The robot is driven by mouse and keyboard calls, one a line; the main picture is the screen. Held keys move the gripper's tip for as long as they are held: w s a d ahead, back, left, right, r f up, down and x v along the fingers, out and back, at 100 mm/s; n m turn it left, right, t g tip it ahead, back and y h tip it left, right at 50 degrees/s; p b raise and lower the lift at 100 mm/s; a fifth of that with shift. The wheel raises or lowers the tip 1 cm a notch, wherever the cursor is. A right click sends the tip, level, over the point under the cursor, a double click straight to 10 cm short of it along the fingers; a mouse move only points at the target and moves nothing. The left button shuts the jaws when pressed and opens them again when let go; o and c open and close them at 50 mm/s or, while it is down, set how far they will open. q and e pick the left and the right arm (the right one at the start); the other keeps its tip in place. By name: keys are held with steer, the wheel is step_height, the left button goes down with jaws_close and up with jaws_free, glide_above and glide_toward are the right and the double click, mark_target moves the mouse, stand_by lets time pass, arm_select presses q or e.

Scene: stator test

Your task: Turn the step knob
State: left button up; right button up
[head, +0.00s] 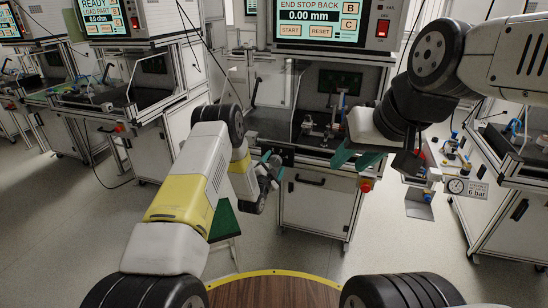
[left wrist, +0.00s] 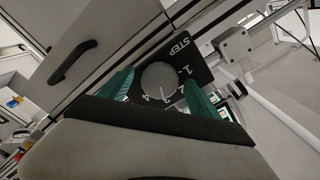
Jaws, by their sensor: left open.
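The step knob (left wrist: 159,80) is a round grey disc with a light pointer mark on a black plate (left wrist: 196,66) lettered STEP, with numbers around the knob. My left gripper (left wrist: 158,77) is open, with one teal finger on each side of the knob; I cannot tell whether they touch it. In the head view the left gripper (head: 269,160) is at the front of the middle bench, and the black plate (head: 286,152) shows behind it; the knob is hidden there. My right gripper (head: 357,158) is empty, its teal fingers apart, right of the plate.
The middle test bench has a screen (head: 320,22) reading END STOP BACK, 0.00 mm. A red button (head: 365,185) is on its front right, near my right gripper. Another bench (head: 140,85) stands left. A small table with a gauge (head: 457,186) is at right.

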arm_select(q)
steer(key=c, duration=1.4)
steer(key=shift+n, duration=0.3)
steer(key=n, duration=0.9)
steer(key=shift+f, duration=0.1)
steer(key=n, duration=0.4)
steer(key=shift+n, duration=2.2)
steer(key=shift+d, duration=0.1)
